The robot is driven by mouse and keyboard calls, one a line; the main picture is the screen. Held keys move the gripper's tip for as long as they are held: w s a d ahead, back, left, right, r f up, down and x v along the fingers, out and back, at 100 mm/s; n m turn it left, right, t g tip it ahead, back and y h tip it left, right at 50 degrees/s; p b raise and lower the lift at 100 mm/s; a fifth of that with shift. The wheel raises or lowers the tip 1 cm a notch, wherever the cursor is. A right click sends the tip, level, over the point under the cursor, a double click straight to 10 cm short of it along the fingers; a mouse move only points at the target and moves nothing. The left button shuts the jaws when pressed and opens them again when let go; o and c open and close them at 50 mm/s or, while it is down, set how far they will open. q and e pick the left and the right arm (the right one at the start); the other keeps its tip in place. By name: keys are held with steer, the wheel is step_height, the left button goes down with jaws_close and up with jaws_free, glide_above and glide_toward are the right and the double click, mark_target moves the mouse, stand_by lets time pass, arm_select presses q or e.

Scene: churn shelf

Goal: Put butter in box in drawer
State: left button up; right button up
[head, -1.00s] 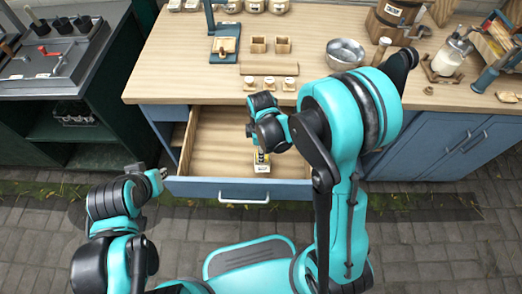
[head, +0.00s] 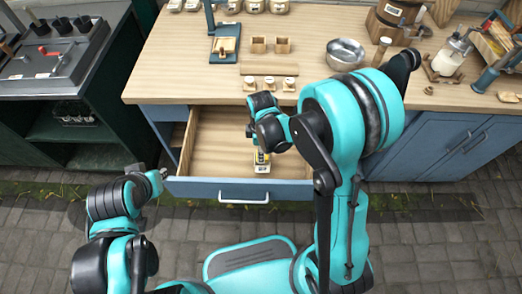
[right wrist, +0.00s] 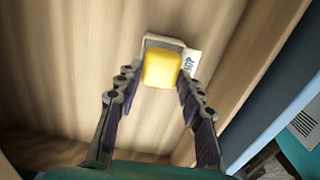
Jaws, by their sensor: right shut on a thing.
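The drawer (head: 210,160) under the wooden counter is pulled open. A small pale box with a label (head: 262,169) stands in it near the front panel; the box also shows in the right wrist view (right wrist: 191,62). The yellow butter (right wrist: 162,69) is between the fingertips of my right gripper (right wrist: 157,82), at the box's opening. The butter hides most of the box's inside, so I cannot tell how deep it sits. In the head view, the right gripper (head: 260,152) is partly hidden by its own wrist. My left gripper (head: 151,171) is empty, left of the drawer front, with its fingers apart.
The counter (head: 180,80) holds three small lidded jars (head: 270,83), a metal bowl (head: 345,53), wooden cups (head: 270,45) and a blue press (head: 223,45). A dark cabinet (head: 95,130) stands at left. The rest of the drawer floor looks bare.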

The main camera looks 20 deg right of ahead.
steer(key=shift+f+b, duration=1.2)
steer(key=shift+f, duration=0.3)
steer(key=shift+r, duration=0.1)
stand_by(0.3)
steer(key=o, duration=1.3)
steer(key=shift+c, duration=0.2)
steer(key=c, duration=0.4)
steer(key=shift+r+p, duration=3.3)
steer(key=shift+r, duration=1.05)
